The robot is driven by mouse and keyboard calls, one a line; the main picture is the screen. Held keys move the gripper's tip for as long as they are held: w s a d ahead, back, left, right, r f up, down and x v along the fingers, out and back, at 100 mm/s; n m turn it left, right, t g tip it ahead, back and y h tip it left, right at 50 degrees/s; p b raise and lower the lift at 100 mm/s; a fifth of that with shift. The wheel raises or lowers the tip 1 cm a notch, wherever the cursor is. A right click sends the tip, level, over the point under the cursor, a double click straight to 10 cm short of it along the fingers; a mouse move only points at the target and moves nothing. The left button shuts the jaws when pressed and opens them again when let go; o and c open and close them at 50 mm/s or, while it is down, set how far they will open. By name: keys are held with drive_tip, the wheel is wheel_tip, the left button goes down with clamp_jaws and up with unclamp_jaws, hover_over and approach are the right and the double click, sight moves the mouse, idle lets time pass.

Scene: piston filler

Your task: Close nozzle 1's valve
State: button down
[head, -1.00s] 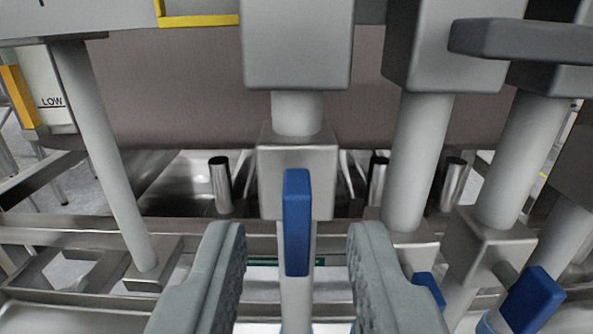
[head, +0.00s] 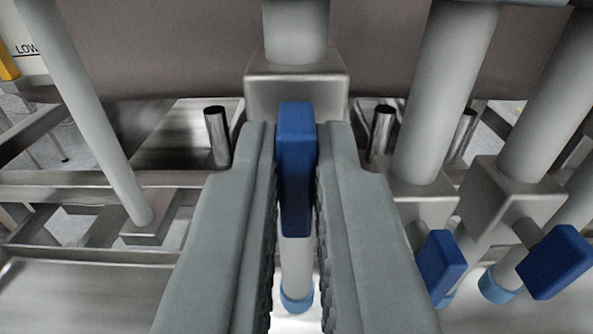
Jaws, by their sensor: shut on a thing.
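A blue valve handle (head: 296,165) hangs upright in front of the grey metal valve block (head: 262,92) at the centre of the head view. It runs in line with the nozzle tube below it, which ends in a light blue ring (head: 297,301). My gripper (head: 296,160) has one finger on each side of the handle and is shut on it. The handle's side faces are partly hidden by the fingers. No number shows on the nozzle.
A metal frame rail (head: 100,180) crosses behind. A grey post (head: 85,110) stands at left.

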drive_tip(key=m, duration=0.4)
drive_tip(key=shift+d+m, duration=0.1)
drive_tip(key=shift+m, duration=0.3)
drive_tip(key=m, duration=0.4)
drive_tip(key=shift+f+m, duration=0.15)
drive_tip(key=shift+m, duration=0.15)
drive_tip(key=m, duration=0.4)
drive_tip(key=shift+d+m, duration=0.1)
drive_tip(key=shift+m, duration=0.2)
drive_tip(key=shift+f+m, duration=0.15)
drive_tip(key=shift+m, duration=1.75)
drive_tip(key=c, duration=1.5)
unclamp_jaws()
